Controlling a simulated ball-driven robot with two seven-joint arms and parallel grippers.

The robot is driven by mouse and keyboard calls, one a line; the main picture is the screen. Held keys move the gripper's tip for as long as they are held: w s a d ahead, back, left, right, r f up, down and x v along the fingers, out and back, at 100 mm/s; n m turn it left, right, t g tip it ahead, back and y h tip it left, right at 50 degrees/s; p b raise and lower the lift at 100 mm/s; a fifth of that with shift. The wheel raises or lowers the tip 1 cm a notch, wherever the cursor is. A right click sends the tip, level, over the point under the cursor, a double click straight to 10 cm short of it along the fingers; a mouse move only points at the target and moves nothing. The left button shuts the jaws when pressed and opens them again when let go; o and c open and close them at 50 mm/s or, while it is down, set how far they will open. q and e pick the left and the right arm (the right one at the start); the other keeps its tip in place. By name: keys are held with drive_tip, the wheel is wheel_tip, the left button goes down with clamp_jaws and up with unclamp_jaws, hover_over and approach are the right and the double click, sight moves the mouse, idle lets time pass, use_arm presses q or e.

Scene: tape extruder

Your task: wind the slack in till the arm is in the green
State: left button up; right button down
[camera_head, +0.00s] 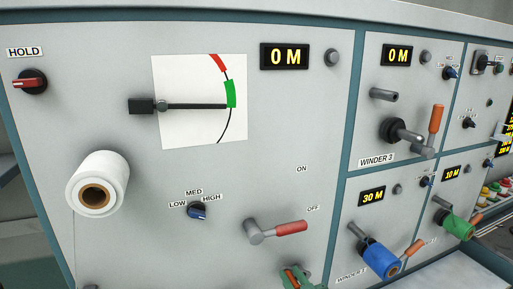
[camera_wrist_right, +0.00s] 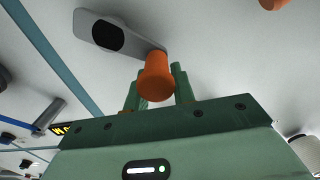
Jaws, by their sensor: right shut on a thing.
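The dial (camera_head: 200,130) is a white plate with a red band (camera_head: 218,63) above a green band (camera_head: 231,93) on a black arc. The black arm (camera_head: 190,106) lies almost level, its tip at the lower end of the green band. My right gripper (camera_head: 297,281) is at the bottom edge of the head view, with its green fingers shut on the orange crank handle. In the right wrist view the orange handle (camera_wrist_right: 156,78) sits between the fingers, at the end of a grey crank (camera_wrist_right: 115,35). My left gripper is not in view.
A white roll (camera_head: 98,183) sticks out at the left. A lever with a red grip (camera_head: 290,228) stands just above my right gripper, near the OFF label. The display (camera_head: 284,56) reads 0 M. Winder panels with cranks and blue and green rolls are at the right.

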drive_tip(key=shift+w+d+r+p, duration=0.15)
drive_tip(key=shift+d+r+p, duration=0.25)
drive_tip(key=shift+d+r, duration=0.15)
drive_tip(key=shift+d, duration=0.15)
drive_tip(key=shift+w+d+r, duration=0.2)
drive_tip(key=shift+d+r, duration=0.1)
drive_tip(key=shift+d, duration=0.2)
drive_tip(key=c, duration=1.1)
unclamp_jaws()
drive_tip(key=shift+d+f, duration=0.1)
drive_tip(key=shift+o, duration=0.2)
